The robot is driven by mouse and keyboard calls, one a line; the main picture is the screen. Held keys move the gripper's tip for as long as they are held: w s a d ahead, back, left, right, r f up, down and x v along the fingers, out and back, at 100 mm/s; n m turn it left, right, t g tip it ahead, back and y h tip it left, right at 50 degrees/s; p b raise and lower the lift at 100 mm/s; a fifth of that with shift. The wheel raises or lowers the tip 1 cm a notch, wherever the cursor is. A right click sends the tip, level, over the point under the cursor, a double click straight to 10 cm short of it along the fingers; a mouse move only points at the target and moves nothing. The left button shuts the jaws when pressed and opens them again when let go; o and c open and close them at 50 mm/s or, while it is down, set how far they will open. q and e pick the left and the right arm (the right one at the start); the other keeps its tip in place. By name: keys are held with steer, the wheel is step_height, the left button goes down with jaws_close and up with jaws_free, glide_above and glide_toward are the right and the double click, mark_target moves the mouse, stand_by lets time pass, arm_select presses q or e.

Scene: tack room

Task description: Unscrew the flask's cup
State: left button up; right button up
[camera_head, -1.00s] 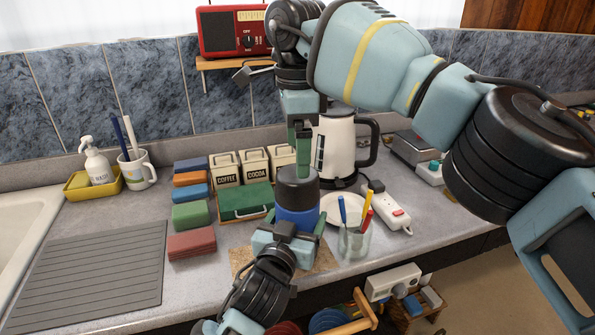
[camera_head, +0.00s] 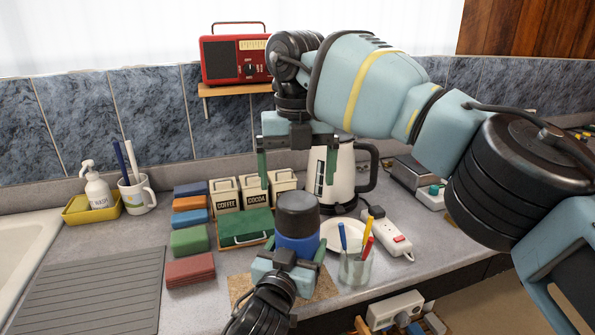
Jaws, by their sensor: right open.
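The flask (camera_head: 297,244) stands upright on a brown mat (camera_head: 326,287), with a blue body and a dark grey cup (camera_head: 297,209) on top. My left gripper (camera_head: 287,256) is shut around the blue body low down, from the front. My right gripper (camera_head: 297,184) is open and empty above the cup. Its two green fingers point down, spread to the left and right, with the tips a little higher than the cup's top in the picture. The cup sits on the flask, and no finger appears to touch it. The flask's lower part is hidden by my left gripper.
A white kettle (camera_head: 337,178) stands behind. A glass with pens (camera_head: 355,268) and a power strip (camera_head: 386,238) are to the right. A green box (camera_head: 246,229) and canisters (camera_head: 226,193) stand left and behind. The ribbed drainer (camera_head: 95,290) is bare.

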mark_target(297, 199)
steer(key=m, duration=1.5)
steer(key=shift+m, duration=0.3)
steer(key=m, duration=0.5)
steer(key=shift+f, duration=0.1)
steer(key=shift+f, duration=3.95)
